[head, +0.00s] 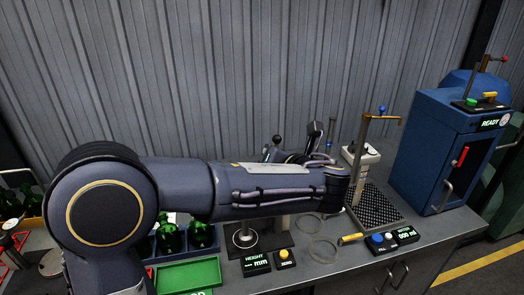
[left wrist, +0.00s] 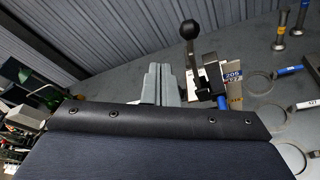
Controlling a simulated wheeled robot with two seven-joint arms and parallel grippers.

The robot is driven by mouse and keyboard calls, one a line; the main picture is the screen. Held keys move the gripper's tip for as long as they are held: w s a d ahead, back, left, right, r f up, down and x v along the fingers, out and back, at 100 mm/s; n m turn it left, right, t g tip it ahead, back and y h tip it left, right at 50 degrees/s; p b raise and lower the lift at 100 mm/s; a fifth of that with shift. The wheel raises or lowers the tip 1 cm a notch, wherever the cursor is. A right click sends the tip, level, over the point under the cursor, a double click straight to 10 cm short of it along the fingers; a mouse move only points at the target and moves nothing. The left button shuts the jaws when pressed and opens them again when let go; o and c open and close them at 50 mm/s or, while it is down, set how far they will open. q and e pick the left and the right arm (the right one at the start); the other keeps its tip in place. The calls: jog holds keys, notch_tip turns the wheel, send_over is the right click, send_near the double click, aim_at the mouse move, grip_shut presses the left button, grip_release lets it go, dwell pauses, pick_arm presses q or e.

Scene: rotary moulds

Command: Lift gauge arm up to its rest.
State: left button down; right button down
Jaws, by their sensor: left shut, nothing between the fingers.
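The height gauge's dark base plate (head: 276,241) and the round foot on it show below my left arm in the head view. My arm hides the gauge's middle part, so I cannot tell how its arm stands. A lever with a black ball knob (head: 277,140) rises behind my forearm. In the left wrist view a black ball-knob lever (left wrist: 189,30) stands upright just right of my left gripper (left wrist: 160,85). The gripper's two pale grey fingers are together and empty. In the head view the gripper is mostly hidden. My right gripper is not in view.
The height display (head: 256,264) and yellow zero button (head: 284,258) sit at the bench front. Metal rings (head: 322,250) lie to their right. A stand with a brass arm (head: 378,118) and a blue cabinet (head: 437,150) stand further right. Green bottles (head: 170,237) are left.

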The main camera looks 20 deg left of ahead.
pick_arm(q)
jog(key=s+d, duration=0.3)
jog(key=shift+s+d+b, duration=0.1)
jog(key=shift+s+b, duration=0.05)
jog(key=shift+b, duration=0.25)
